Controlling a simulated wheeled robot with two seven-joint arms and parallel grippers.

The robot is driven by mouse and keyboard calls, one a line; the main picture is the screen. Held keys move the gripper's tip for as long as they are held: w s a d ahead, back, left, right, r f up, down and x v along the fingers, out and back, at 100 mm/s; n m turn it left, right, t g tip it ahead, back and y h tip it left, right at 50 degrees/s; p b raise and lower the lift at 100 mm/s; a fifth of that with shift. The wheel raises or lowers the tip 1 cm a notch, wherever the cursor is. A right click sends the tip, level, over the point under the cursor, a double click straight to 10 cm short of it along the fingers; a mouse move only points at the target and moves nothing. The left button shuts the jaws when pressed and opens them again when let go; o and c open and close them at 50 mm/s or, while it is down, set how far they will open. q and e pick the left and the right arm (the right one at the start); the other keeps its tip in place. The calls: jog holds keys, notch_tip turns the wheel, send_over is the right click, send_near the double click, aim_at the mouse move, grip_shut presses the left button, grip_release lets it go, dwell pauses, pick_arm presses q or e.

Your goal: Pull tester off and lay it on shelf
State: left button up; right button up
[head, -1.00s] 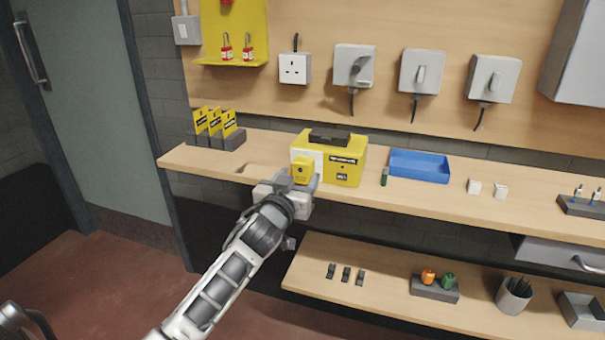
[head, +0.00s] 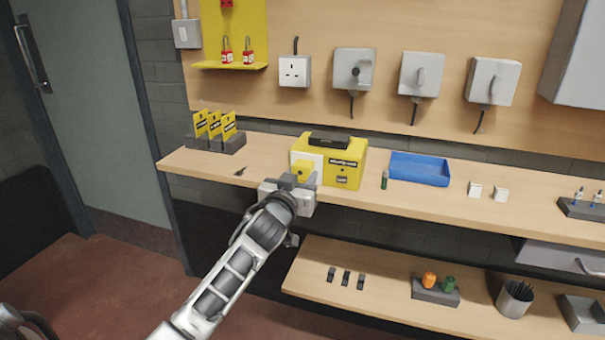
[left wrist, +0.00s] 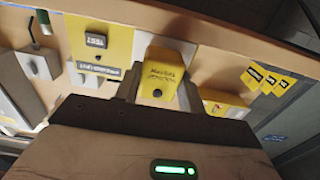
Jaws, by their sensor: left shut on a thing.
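The yellow tester (head: 301,171) is at the front left of a yellow box (head: 343,166) on the upper shelf (head: 460,206). My left gripper (head: 297,183) is shut on it. In the left wrist view the tester (left wrist: 160,72) sits between the two fingers (left wrist: 157,92), its lettered face and a dark round spot showing. The yellow box (left wrist: 100,42) with its TEST label is beside it. A white panel shows behind the tester; I cannot tell whether they touch. My right gripper is not in view.
Yellow cards in a dark holder (head: 215,142) stand at the left, a small dark piece (head: 240,170) in front. A green-bodied item (head: 384,180) and a blue tray (head: 420,168) are right of the box. Bare shelf lies left of the box. A lower shelf (head: 390,290) holds small parts.

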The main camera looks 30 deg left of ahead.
pick_arm(q)
jog(key=shift+s, duration=0.1)
jog(key=shift+p+v, duration=0.5)
jog(key=shift+v, duration=0.55)
jog(key=shift+p+v, duration=0.75)
jog(key=shift+v, duration=1.65)
